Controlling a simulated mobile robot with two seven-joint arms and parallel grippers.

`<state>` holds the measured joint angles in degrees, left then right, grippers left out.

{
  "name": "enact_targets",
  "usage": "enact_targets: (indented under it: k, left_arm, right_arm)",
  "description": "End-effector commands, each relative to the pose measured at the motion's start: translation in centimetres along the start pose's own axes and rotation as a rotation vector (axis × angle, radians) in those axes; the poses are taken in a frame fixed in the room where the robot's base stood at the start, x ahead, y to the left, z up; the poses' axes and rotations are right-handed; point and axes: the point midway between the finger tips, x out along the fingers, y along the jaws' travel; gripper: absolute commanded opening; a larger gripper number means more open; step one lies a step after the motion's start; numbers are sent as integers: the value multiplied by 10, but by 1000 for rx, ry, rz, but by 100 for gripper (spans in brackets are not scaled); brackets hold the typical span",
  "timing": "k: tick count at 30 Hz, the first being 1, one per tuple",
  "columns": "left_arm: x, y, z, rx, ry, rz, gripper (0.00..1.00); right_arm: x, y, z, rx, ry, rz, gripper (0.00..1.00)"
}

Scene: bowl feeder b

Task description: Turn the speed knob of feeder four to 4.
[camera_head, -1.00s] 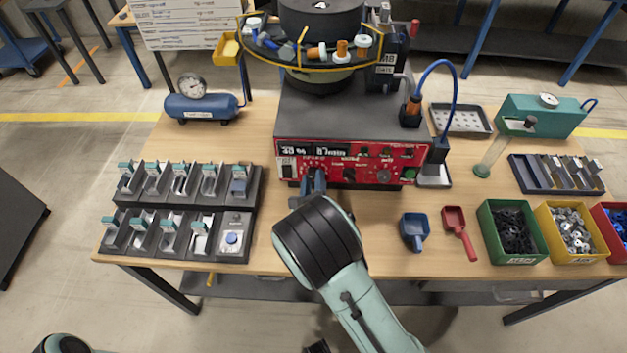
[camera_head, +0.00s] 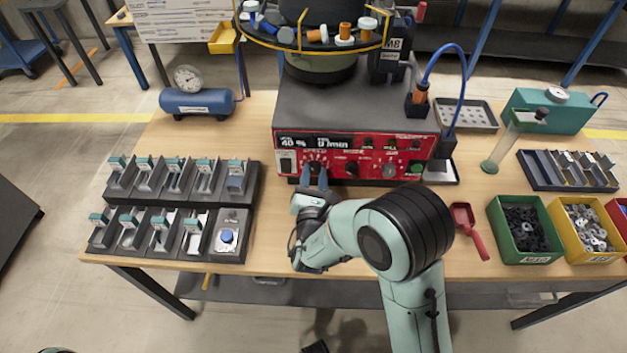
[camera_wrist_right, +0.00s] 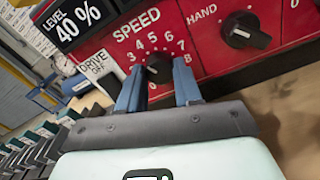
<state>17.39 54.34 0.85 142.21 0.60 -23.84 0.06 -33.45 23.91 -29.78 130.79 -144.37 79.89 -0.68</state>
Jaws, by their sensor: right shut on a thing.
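The feeder's red control panel (camera_head: 410,152) faces me on the grey feeder box (camera_head: 345,105). In the right wrist view the black speed knob (camera_wrist_right: 159,68) sits under the word SPEED, inside a ring of white numbers. My right gripper (camera_head: 315,178) is at this knob; in the wrist view its two blue fingers (camera_wrist_right: 159,85) are on either side of it, shut on it. A small pale mark shows on the knob's left part, but I cannot tell exactly which number it points to. My left gripper is not in view.
The HAND knob (camera_wrist_right: 245,30) is right of the speed knob, and a DRIVE OFF label (camera_wrist_right: 97,66) is to its left. A red scoop (camera_head: 468,230) and parts bins (camera_head: 525,230) lie right of my arm. Grey holders (camera_head: 180,207) stand left.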

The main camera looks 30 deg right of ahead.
Motion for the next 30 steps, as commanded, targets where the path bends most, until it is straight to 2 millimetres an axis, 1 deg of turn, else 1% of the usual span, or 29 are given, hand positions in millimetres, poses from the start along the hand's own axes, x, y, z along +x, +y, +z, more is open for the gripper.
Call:
enact_targets:
  k: [1,3,12,29,30]
  left_arm:
    - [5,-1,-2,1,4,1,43]
    - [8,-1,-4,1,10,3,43]
    - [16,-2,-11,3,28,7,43]
    - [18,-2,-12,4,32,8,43]
    - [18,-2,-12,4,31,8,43]
  right_arm:
    - [2,-1,2,38,-13,-1,4]
    - [2,-1,2,80,-13,-1,4]
    - [2,0,3,192,-12,0,4]
    - [2,1,5,218,-13,1,4]
    - [2,1,5,218,-13,1,47]
